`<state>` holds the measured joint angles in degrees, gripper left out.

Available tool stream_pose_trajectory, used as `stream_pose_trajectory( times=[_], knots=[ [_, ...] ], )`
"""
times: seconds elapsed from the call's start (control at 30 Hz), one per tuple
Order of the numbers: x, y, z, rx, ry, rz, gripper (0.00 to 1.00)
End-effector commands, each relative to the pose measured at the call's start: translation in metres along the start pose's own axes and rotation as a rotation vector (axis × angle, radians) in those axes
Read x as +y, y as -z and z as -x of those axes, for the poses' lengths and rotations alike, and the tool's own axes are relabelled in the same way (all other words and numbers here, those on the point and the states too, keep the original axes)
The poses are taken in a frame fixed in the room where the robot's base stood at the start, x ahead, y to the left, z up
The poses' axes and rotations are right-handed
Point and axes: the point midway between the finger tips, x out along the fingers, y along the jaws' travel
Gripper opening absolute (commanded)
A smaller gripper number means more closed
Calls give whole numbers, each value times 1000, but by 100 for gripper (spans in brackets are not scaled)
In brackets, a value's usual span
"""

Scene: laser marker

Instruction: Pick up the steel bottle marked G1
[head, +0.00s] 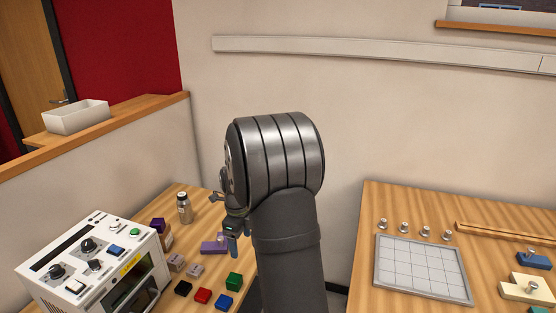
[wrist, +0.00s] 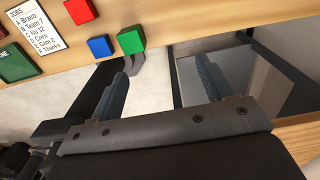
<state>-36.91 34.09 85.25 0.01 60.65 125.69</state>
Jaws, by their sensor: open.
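A steel bottle (head: 184,209) with a dark cap stands upright on the left wooden table (head: 208,207) in the head view. It is behind and to the right of the laser marker (head: 95,262). Any G1 mark on it is too small to read. My gripper (head: 231,228) is to the right of the bottle, apart from it and partly hidden by my arm. In the wrist view my gripper (wrist: 164,66) is open and empty, its fingers apart over the table's edge. The bottle is not visible in the wrist view.
A purple block (head: 213,247) and several coloured blocks, including a green one (head: 234,281), lie near the bottle's table front. A jobs card (wrist: 37,20) shows in the wrist view. A second table (head: 365,270) at right holds a gridded plate (head: 421,268).

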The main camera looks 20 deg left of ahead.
Motion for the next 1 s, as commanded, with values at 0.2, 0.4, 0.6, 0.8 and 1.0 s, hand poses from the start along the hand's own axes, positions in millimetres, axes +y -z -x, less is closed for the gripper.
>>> stream_pose_trajectory(
  times=[0.2, 0.4, 0.6, 0.8, 1.0],
  knots=[
    [-1, -2, 0, -3, 3, 15, 74],
    [-17, -26, 6, -39, 43, 246, 74],
    [-42, -68, 18, -80, 134, 665, 74],
    [-65, -110, 32, -90, 247, 1086, 74],
    [-84, -151, 48, -59, 377, 1501, 74]
  ],
)
